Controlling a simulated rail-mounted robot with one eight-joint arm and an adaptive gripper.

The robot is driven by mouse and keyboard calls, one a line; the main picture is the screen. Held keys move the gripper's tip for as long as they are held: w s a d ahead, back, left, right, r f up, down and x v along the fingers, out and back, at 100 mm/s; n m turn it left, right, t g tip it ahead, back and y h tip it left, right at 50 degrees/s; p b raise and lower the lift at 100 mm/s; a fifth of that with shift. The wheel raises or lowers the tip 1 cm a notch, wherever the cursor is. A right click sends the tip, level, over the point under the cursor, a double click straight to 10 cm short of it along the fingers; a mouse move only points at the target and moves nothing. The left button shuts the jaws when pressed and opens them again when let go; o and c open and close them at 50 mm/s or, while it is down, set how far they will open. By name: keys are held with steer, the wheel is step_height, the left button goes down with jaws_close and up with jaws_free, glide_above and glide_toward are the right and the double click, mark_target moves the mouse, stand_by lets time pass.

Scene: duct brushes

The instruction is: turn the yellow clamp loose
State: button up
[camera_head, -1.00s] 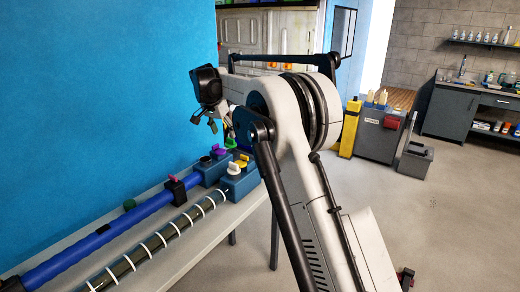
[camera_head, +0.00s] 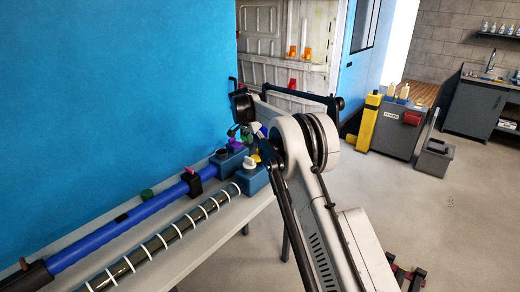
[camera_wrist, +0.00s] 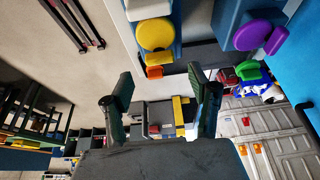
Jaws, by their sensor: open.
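The yellow clamp (camera_wrist: 155,35) shows in the wrist view as a round knob with a tab, on a blue block at the top. In the head view the yellow clamp (camera_head: 257,157) is a small patch beside the white clamp (camera_head: 249,163), partly hidden by my arm. My gripper (camera_wrist: 162,92) is open and empty; its fingers appear below the yellow clamp in the wrist view, apart from it. In the head view my gripper (camera_head: 240,131) is small and above the blue blocks. A purple clamp (camera_wrist: 255,37) is to the right in the wrist view.
A blue tube (camera_head: 135,216) and a ringed dark tube (camera_head: 165,237) lie on the bench (camera_head: 215,221) by the blue wall. The white clamp (camera_wrist: 147,9) is close to the yellow one. A grey cabinet (camera_head: 388,130) stands on the floor to the right, with clear floor in front.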

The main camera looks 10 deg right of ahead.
mark_target(260, 151)
steer(key=shift+p+x, duration=0.3)
steer(key=shift+x, duration=2.3)
steer(key=shift+c, duration=0.4)
steer(key=c, duration=1.1)
